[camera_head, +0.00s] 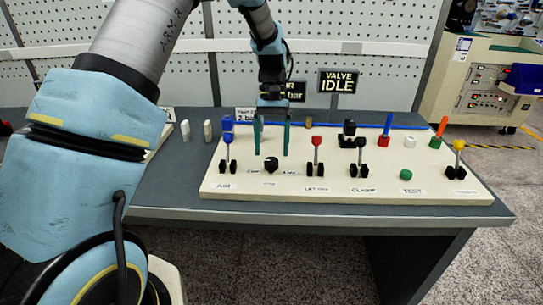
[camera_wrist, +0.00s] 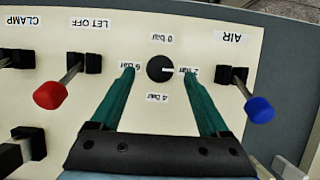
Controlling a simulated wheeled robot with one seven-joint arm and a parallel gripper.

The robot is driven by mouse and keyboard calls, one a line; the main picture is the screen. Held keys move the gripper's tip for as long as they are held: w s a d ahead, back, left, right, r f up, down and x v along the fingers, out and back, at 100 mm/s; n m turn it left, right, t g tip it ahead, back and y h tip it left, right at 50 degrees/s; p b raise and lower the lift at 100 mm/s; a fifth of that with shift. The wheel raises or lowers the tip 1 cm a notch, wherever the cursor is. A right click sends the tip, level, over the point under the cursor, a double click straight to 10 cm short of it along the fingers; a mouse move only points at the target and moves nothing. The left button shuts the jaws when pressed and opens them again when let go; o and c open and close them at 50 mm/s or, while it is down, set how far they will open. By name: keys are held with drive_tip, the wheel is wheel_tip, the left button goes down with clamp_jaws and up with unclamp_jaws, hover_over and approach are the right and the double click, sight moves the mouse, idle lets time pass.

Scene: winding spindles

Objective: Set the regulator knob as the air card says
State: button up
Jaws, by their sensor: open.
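The black round regulator knob (camera_wrist: 160,69) sits on the cream panel, with its white mark toward the "2 bar" label at its right in the wrist view. Labels "0 bar", "4 bar" and "6 bar" surround it. The knob also shows in the head view (camera_head: 271,164). My gripper (camera_wrist: 160,76) is open, its green fingers on either side of the knob in the wrist view; in the head view my gripper (camera_head: 272,138) appears above the knob. A small white card (camera_head: 245,113) stands behind, partly hidden and unreadable. A dark "bar" sign (camera_head: 295,91) is partly covered by my arm.
The blue-tipped AIR lever (camera_wrist: 259,109) and red-tipped LET OFF lever (camera_wrist: 50,95) flank the knob. The panel (camera_head: 335,190) also holds a CLAMP lever, a green TEST button (camera_head: 406,174) and a yellow-tipped lever (camera_head: 459,146). A sign reads "VALVE IDLE" (camera_head: 338,81).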

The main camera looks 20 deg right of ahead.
drive_tip(key=b+v, duration=0.1)
drive_tip(key=v, duration=0.7)
drive_tip(key=w+a+f+n+t+h, duration=0.1)
drive_tip(key=a+n+t+h, duration=0.1)
drive_tip(key=a, duration=1.3)
drive_tip(key=s+a+f+n+t, duration=0.1)
drive_tip(key=s+a, duration=0.3)
drive_tip(key=a, duration=0.4)
drive_tip(key=s+a+f+t, duration=0.2)
drive_tip(key=s+a, duration=0.3)
drive_tip(key=a, duration=0.4)
drive_tip(key=shift+s+n+t, duration=0.25)
drive_tip(key=shift+n+t, duration=0.05)
drive_tip(key=shift+n, duration=0.1)
drive_tip(key=shift+c, duration=0.4)
